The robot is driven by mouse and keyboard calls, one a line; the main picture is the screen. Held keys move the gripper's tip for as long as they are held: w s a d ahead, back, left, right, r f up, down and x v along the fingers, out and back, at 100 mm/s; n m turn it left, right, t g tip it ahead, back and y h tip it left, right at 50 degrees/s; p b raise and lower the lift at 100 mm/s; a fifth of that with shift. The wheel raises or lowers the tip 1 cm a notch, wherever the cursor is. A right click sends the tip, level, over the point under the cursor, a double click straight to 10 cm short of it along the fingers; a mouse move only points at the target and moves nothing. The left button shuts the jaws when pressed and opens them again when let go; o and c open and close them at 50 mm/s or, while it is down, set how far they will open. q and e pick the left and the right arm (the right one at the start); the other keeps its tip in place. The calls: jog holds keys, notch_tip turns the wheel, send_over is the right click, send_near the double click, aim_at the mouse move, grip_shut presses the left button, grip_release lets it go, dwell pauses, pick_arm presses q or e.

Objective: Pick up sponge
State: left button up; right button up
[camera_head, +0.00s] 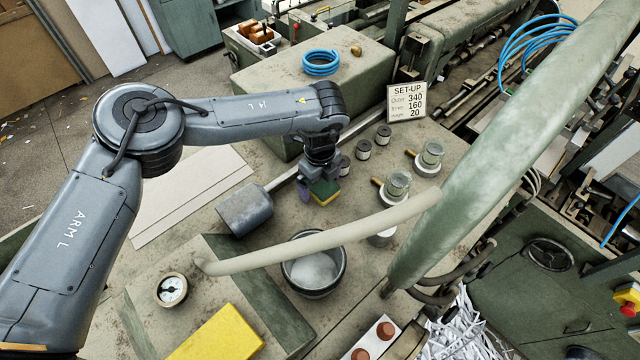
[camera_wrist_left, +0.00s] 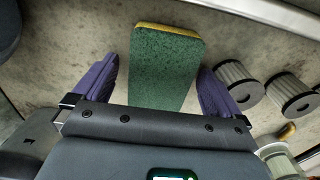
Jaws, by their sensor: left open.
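The sponge (camera_head: 325,190) has a green scouring side and a yellow body. In the head view it is partly hidden under my left gripper (camera_head: 318,180) on the grey machine top. In the left wrist view the sponge (camera_wrist_left: 166,68) shows its green face, with a yellow edge at the far end. The purple fingers of my left gripper (camera_wrist_left: 160,88) are open, one on each side of the sponge, with visible gaps. I cannot tell how high the fingertips are above the surface. My right gripper is not in view.
Small ribbed cylinders (camera_head: 363,149) stand to the right. A thick green pipe (camera_head: 490,140) crosses the right side.

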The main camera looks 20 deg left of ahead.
aim_at(321, 183)
pick_arm(q)
jog(key=shift+c, duration=0.5)
jog(key=c, duration=1)
jog(key=shift+o, duration=0.2)
jog(key=shift+r, duration=0.1)
jog(key=shift+r, duration=0.4)
jog(key=r+b, duration=0.2)
jog(key=r, duration=0.1)
jog(key=shift+d+r, duration=0.15)
jog(key=shift+d, duration=0.05)
jog(key=d+r, duration=0.2)
jog(key=d, duration=0.1)
jog(key=d+r+b, duration=0.1)
jog(key=d+r, duration=0.1)
jog(key=d, duration=0.1)
jog(key=d+r, duration=0.2)
jog(key=d, duration=0.2)
jog(key=shift+s+d+r+b, duration=0.1)
jog(key=shift+s+b, duration=0.25)
jog(key=shift+s, duration=0.05)
jog(key=shift+c, duration=0.6)
jog(key=shift+s+d+r, duration=0.1)
jog(key=shift+d+r, duration=0.2)
jog(key=shift+d, duration=0.25)
